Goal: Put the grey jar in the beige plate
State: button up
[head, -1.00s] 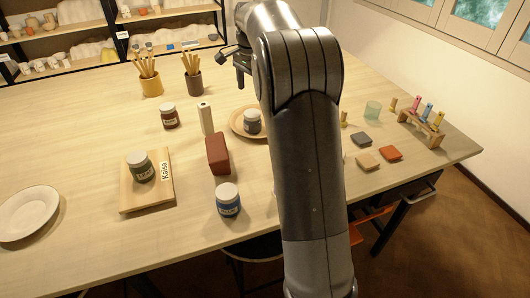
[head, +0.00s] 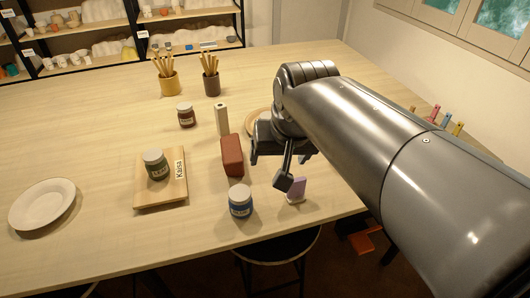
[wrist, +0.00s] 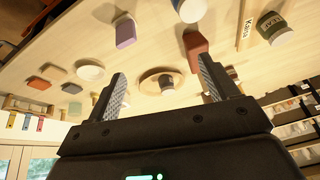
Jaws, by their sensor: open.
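A small grey jar (wrist: 166,80) stands on a tan plate (wrist: 147,85) in the wrist view, seen beyond and between my fingers. In the head view my arm hides this jar and most of the tan plate (head: 253,122). A pale beige plate (head: 42,205) lies at the far left of the table in the head view; nothing is on it. My gripper (head: 279,158) is open and empty, in front of the tan plate and right of the red-brown block. It also shows in the wrist view (wrist: 162,72), with its fingers apart and touching no jar.
A grey-green jar (head: 155,164) stands on a wooden board (head: 148,196). A blue jar (head: 240,202), a red-brown block (head: 232,155), a pale cylinder (head: 221,119) and a purple piece (head: 297,190) are near my gripper. The table between board and beige plate is clear.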

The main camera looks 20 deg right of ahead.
jog(key=s+f+n, duration=0.2)
jog(key=s+f, duration=0.1)
jog(key=s, duration=0.2)
jog(key=shift+s+a+f+t, duration=0.35)
jog(key=shift+s+a+t, duration=0.05)
